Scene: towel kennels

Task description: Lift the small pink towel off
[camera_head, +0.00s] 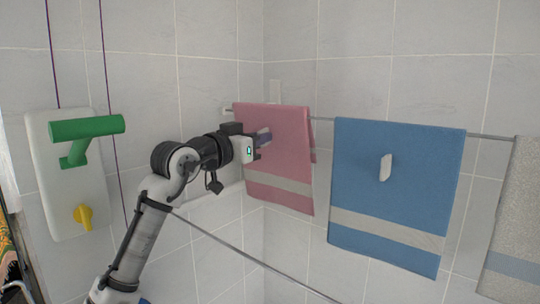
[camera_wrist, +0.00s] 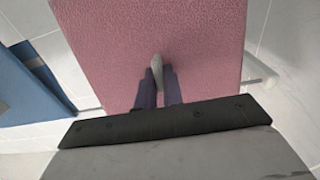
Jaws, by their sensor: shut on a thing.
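The small pink towel (camera_head: 285,180) hangs over a thin rail, with a pale stripe near its lower edge. My gripper (camera_head: 265,138) is at the towel's upper middle in the head view. In the wrist view the pink towel (camera_wrist: 110,40) fills the upper middle. There, my gripper (camera_wrist: 158,80) has its two dark fingers shut on a small pale tab (camera_wrist: 157,66) on the towel's face. The towel still lies over the rail.
A blue towel (camera_head: 395,200) with a pale tab hangs right of the pink one on the same rail (camera_head: 322,118). A grey towel (camera_head: 518,225) hangs at the far right. A white panel (camera_head: 50,200) with a green handle (camera_head: 87,128) and a yellow knob (camera_head: 82,217) is at the left.

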